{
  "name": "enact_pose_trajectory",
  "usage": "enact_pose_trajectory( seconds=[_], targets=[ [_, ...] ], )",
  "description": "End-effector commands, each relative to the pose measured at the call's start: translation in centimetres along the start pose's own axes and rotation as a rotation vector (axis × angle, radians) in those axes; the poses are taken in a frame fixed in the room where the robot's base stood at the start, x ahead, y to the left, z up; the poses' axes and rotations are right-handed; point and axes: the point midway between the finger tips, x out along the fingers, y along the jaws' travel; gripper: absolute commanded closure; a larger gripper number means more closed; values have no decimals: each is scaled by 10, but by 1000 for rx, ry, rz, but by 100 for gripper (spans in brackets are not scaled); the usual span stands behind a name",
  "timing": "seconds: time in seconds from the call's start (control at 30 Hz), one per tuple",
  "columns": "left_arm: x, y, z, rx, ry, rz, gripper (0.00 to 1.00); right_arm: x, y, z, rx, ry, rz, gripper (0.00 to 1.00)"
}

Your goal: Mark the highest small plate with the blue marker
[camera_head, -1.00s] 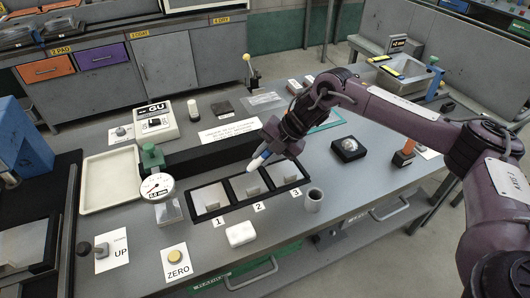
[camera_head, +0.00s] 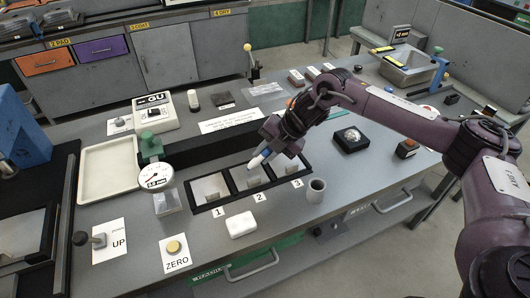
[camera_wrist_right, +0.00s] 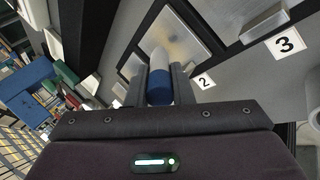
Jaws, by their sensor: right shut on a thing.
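My right gripper (camera_head: 268,152) is shut on the blue marker (camera_head: 259,159), with its pale end pointing down and left. In the right wrist view the marker (camera_wrist_right: 158,88) sits between the two fingers, its blue part nearest me and its white part beyond. It appears over the far side of bay 2 of a black frame. I cannot tell which plate is highest. My left gripper is not in view.
A round dial gauge (camera_head: 155,176) stands left of the frame. A grey cup (camera_head: 316,191) and a white block (camera_head: 241,224) stand in front. A long black bar lies behind the frame. A cream tray (camera_head: 84,193) is at left; a black box (camera_head: 351,138) is at right.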

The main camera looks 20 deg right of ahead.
Motion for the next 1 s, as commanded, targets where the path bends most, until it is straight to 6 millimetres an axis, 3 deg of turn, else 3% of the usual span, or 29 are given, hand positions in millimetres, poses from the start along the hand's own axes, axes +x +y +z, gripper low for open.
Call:
enact_pose_trajectory(
  seconds=[1.0],
  targets=[
    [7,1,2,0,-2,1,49,9,-6,2,0,0,0,100]
  ],
)
